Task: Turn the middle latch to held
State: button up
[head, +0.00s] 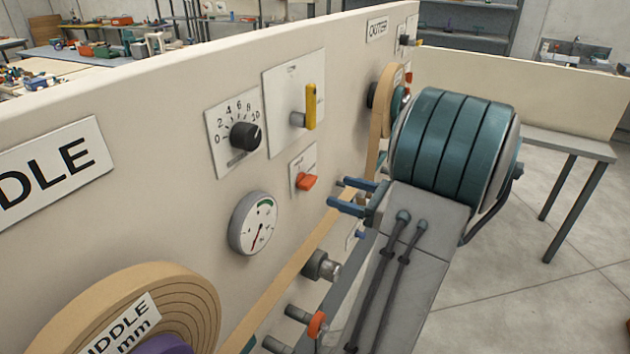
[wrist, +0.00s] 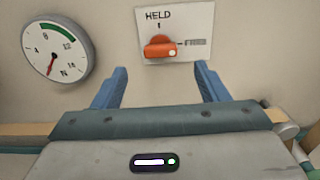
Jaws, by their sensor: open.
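The middle latch is an orange knob (head: 306,182) on a small white plate on the upright cream panel. It also shows in the wrist view (wrist: 160,47), where its plate (wrist: 190,20) reads HELD above the knob and FREE at its right. The knob lies sideways, with its white mark at the right end, on the FREE side. My gripper (head: 338,192) has blue fingers and is open and empty. In the wrist view its fingertips (wrist: 161,70) stand wide apart, left and right of the knob and a little below it. They look short of the knob, not touching it.
A yellow lever (head: 311,107), a black dial (head: 245,136) and a round gauge (head: 253,224) are on the panel around the latch. A tan strip (head: 290,265) runs diagonally below, from a tan roll (head: 190,300). Knobs and posts stick out lower down. Open floor lies at the right.

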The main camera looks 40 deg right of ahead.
aim_at(313, 183)
jog(key=x, duration=0.8)
jog(key=shift+p, duration=0.4)
jog(key=shift+c, duration=0.4)
jog(key=c, duration=0.9)
